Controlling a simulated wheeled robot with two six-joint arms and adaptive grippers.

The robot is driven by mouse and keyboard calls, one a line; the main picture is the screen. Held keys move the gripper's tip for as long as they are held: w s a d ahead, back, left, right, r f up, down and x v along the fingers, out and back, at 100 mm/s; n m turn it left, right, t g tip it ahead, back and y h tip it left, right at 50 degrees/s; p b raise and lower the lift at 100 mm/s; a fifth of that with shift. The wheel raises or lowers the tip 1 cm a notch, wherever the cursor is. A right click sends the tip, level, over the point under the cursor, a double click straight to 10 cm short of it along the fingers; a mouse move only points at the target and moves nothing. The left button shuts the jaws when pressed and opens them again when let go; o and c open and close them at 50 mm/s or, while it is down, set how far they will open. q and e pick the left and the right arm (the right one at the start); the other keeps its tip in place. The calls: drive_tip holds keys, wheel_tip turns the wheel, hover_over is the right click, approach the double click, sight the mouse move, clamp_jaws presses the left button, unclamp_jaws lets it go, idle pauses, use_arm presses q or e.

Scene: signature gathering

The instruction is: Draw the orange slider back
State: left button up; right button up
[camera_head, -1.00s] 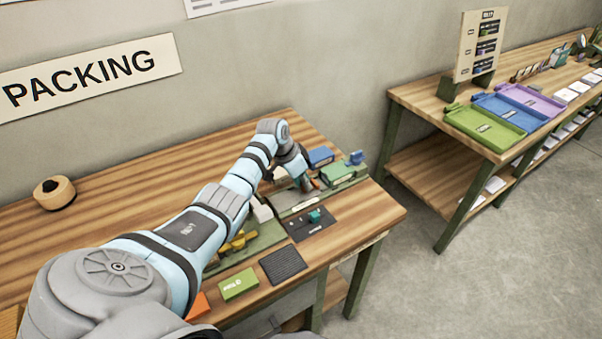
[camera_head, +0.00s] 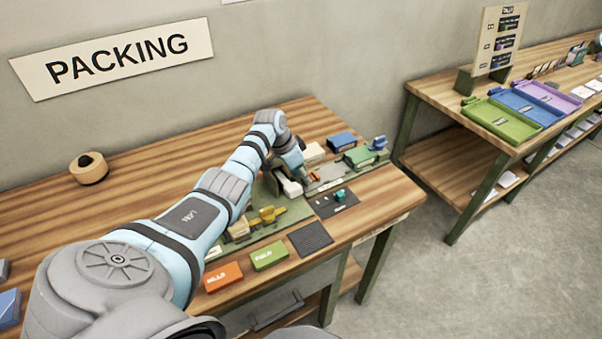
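A small orange piece (camera_head: 315,176), which looks like the orange slider, shows at the right side of my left gripper on the green fixture (camera_head: 329,184). My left arm comes in from the lower left and bends down over the fixture. My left gripper (camera_head: 303,179) is low among the fixture parts, close beside the orange piece. The fingers are small and partly hidden, so I cannot tell whether they touch it or are open or shut. A white block (camera_head: 289,186) is just left of the gripper. My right gripper is not in view.
A blue block (camera_head: 341,140) and green block (camera_head: 360,157) stand behind right. A yellow part (camera_head: 267,215) and dark panel with a teal knob (camera_head: 339,196) are nearer. Orange (camera_head: 224,277) and green (camera_head: 269,257) labelled blocks and a ribbed pad (camera_head: 310,238) line the front.

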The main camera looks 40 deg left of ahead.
use_arm(q)
drive_tip(key=shift+w+d+r, duration=0.15)
drive_tip(key=shift+d+r, duration=0.05)
drive_tip(key=v, duration=1.1)
drive_tip(key=shift+a+f, duration=0.15)
drive_tip(key=shift+a, duration=0.15)
drive_tip(key=shift+s+r, duration=0.4)
drive_tip(key=shift+r, duration=0.05)
drive_tip(key=shift+d, duration=0.1)
